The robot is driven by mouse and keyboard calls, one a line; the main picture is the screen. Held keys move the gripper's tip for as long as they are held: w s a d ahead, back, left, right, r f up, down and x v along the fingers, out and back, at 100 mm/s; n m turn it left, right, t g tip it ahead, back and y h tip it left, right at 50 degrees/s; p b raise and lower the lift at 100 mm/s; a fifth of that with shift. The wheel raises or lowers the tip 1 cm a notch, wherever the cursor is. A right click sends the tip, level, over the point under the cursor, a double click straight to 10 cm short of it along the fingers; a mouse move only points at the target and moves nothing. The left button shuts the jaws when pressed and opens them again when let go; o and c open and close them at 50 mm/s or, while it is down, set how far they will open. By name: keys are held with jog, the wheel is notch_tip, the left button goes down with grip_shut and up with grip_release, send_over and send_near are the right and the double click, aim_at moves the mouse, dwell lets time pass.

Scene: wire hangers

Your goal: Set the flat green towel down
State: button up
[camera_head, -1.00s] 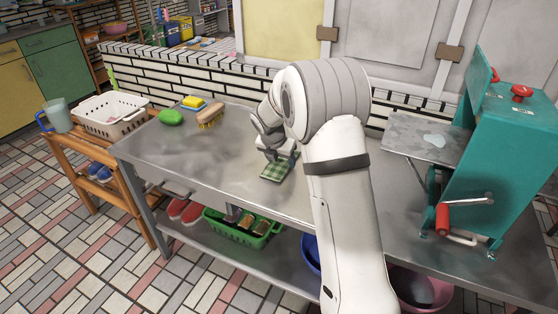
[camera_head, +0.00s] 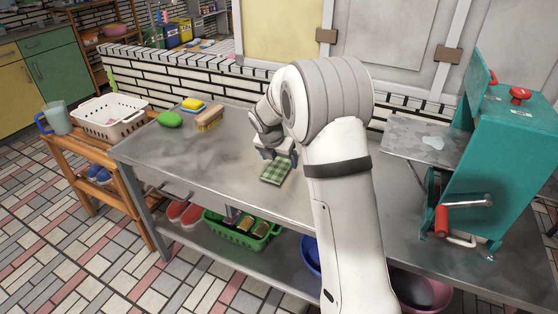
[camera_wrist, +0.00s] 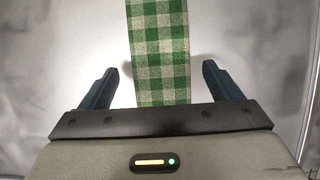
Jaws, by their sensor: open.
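The flat green towel (camera_head: 276,172) is a green and white checked cloth lying flat on the metal table (camera_head: 215,170). In the wrist view the towel (camera_wrist: 158,50) runs from the top edge down between the fingers, with bare table on both sides of it. My gripper (camera_head: 280,156) is just behind the towel in the head view. In the wrist view my gripper (camera_wrist: 160,85) is open, its two dark fingers apart from the towel's edges. My arm hides part of the table to the right.
A green soap-like object (camera_head: 171,119), a brush (camera_head: 209,119) and a yellow and blue sponge (camera_head: 194,104) lie at the table's back left. A teal machine with a red-handled crank (camera_head: 510,140) stands at the right.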

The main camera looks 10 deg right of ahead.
jog(key=p+v, duration=0.2)
jog(key=v, duration=0.8)
jog(key=s+d+r+m+y, duration=0.1)
jog(key=s+m, duration=1.3)
jog(key=s, duration=0.3)
jog(key=s+d+r+m+g+y, duration=0.1)
jog(key=s+d+m, duration=0.1)
jog(key=s+m, duration=1.2)
jog(key=s, duration=0.3)
jog(key=shift+m+g+y, duration=0.3)
jog(key=shift+m, duration=0.1)
jog(key=shift+w, duration=0.1)
